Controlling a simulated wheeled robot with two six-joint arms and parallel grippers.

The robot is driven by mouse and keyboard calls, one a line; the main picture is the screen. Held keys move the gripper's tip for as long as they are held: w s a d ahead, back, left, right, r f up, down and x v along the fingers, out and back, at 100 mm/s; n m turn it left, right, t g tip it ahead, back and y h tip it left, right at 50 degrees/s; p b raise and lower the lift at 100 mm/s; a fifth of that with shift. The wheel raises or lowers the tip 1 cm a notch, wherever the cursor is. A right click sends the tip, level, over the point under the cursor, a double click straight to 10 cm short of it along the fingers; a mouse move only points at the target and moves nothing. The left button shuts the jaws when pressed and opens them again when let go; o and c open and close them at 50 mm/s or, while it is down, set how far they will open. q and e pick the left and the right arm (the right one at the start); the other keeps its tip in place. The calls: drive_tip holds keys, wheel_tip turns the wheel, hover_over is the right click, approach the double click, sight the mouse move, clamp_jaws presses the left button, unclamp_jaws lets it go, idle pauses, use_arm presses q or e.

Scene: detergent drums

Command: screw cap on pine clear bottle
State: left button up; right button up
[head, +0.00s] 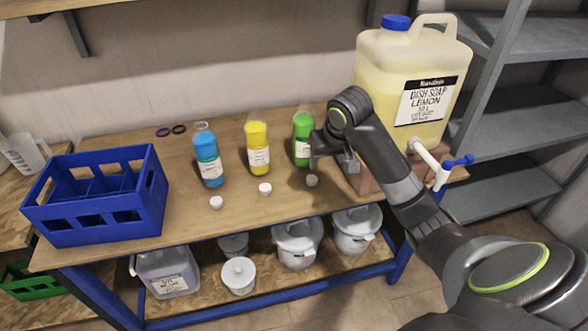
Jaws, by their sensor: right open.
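A green bottle (302,140) stands upright on the wooden table, its top uncapped; its label is too small to read, so I cannot confirm that it is the pine clear one. My right gripper (331,159) is open, right beside the green bottle and above and behind that cap, partly covering the bottle's right side. I cannot tell whether it touches the bottle. A yellow bottle (258,150) and a blue bottle (208,160) stand to the left, with white caps (265,189) and (216,202) before them.
A large lemon dish soap drum (383,75) with a tap (437,165) stands at the table's right on a wooden block. A blue crate (100,222) occupies the left end. Tubs (297,243) fill the lower shelf.

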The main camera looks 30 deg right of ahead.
drive_tip(key=r, duration=0.2)
drive_tip(key=w+r, duration=0.1)
drive_tip(key=shift+a, duration=0.25)
drive_tip(key=shift+f, duration=0.1)
approach(312, 178)
drive_tip(key=x, duration=0.3)
drive_tip(key=shift+s+f, duration=0.1)
drive_tip(key=shift+s, duration=0.15)
drive_tip(key=shift+f, duration=0.1)
drive_tip(key=shift+w, duration=0.1)
drive_tip(key=shift+w+x, duration=0.2)
drive_tip(key=shift+x, duration=2.35)
